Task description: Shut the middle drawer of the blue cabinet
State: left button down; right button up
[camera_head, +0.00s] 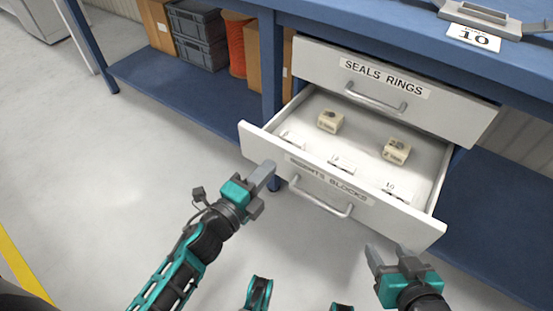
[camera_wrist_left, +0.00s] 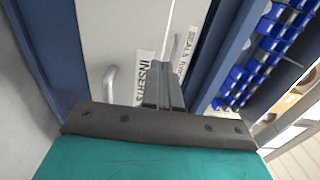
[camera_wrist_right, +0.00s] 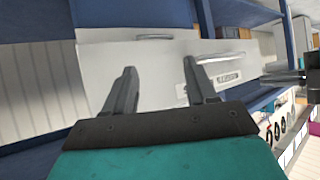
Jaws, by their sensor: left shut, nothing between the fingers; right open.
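The blue cabinet (camera_head: 273,60) has a shut drawer labelled "SEALS RINGS" (camera_head: 314,62). Below it, a white drawer (camera_head: 408,224) is pulled out, its label partly hidden and blurred. My left gripper (camera_head: 268,170) is shut and empty, its tip overlapping the left part of the open drawer's front; I cannot tell whether it touches. In the left wrist view the shut fingers (camera_wrist_left: 162,85) point toward an "INSERTS" label. My right gripper (camera_head: 388,248) is open and empty, just in front of the drawer's right end. Its spread fingers also show in the right wrist view (camera_wrist_right: 160,75).
Two small beige blocks (camera_head: 330,121) (camera_head: 396,151) lie inside the open drawer. Grey crates (camera_head: 198,30) and an orange reel (camera_head: 235,45) stand on the blue lower shelf (camera_head: 170,85) at left. The floor in front is clear.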

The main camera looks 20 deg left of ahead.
aim_at(285, 150)
pick_arm(q)
jog(key=x, duration=0.3)
jog(key=shift+w+d, duration=0.1)
jog(key=shift+w, duration=0.2)
jog(key=shift+w+d, duration=0.1)
jog(key=shift+w, duration=0.25)
pick_arm(e)
jog(key=shift+w+a+r, duration=0.1)
jog(key=shift+a, duration=0.1)
